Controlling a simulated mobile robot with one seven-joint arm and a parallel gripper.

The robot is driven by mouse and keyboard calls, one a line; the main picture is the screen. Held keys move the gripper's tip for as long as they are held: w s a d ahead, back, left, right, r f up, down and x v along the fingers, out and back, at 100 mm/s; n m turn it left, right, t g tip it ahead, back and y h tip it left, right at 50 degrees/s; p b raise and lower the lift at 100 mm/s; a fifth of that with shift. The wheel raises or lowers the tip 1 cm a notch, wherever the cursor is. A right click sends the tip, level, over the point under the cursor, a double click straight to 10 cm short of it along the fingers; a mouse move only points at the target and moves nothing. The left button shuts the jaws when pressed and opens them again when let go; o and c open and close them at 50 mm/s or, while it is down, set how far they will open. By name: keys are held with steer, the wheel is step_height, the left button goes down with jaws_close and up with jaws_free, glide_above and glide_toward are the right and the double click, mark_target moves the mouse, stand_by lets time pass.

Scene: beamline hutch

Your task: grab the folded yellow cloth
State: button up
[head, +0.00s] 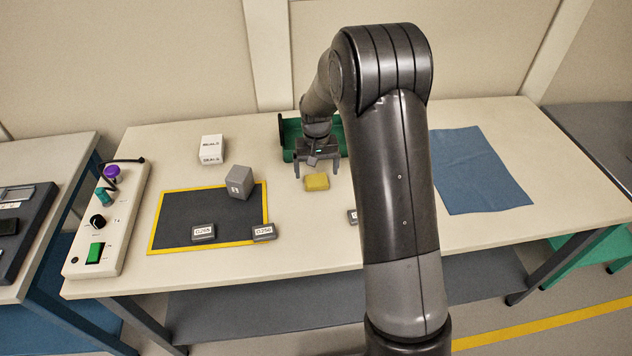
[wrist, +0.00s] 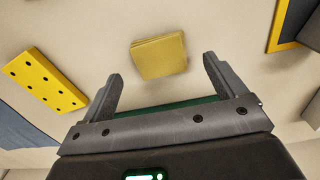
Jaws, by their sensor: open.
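The folded yellow cloth (head: 316,182) is a small square pad lying flat on the pale table, near its middle. It also shows in the wrist view (wrist: 159,57), just beyond the fingertips and between their lines. My gripper (head: 316,172) is open and empty, above and slightly behind the cloth in the head view. In the wrist view its two fingers (wrist: 160,68) stand wide apart, and neither touches the cloth.
A green tray (head: 289,130) stands behind my gripper. A yellow-edged dark mat (head: 190,217) with a grey block (head: 239,181) lies left. A blue cloth (head: 480,170) lies right. The wrist view shows a yellow plate with holes (wrist: 45,82). Bare table surrounds the yellow cloth.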

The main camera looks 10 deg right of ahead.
mark_target(316, 179)
step_height(316, 179, down, 4)
steer(key=shift+w+a+r, duration=0.1)
steer(key=shift+r, duration=0.1)
steer(key=shift+c, duration=0.4)
steer(key=c, duration=1)
steer(key=shift+r, duration=0.15)
